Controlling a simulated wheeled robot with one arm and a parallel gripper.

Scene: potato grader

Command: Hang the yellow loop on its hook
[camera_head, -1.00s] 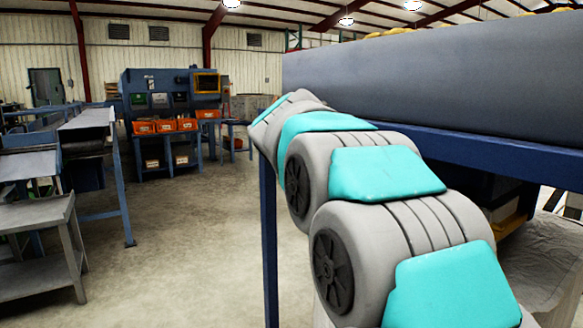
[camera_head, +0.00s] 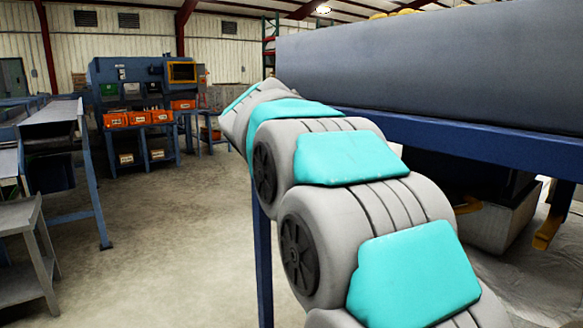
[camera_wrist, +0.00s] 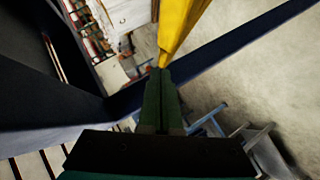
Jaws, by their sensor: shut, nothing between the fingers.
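In the wrist view, my gripper (camera_wrist: 161,75) has two dark green fingers, closed together and empty. A yellow tapered piece (camera_wrist: 183,28) comes down from the top edge, its narrow end close to the fingertips. I cannot tell whether it touches them, or whether it is part of the loop or something else. No complete yellow loop and no clear hook shows in either view. In the head view, my gripper is hidden beyond my grey and teal arm.
A long grey trough (camera_head: 430,75) on a blue frame (camera_head: 480,150) stands close on the right. Yellow brackets (camera_head: 548,225) show beneath it. A blue cabinet with orange bins (camera_head: 115,120) stands at the back left. A grey bench (camera_head: 22,225) is at left. The middle floor is open.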

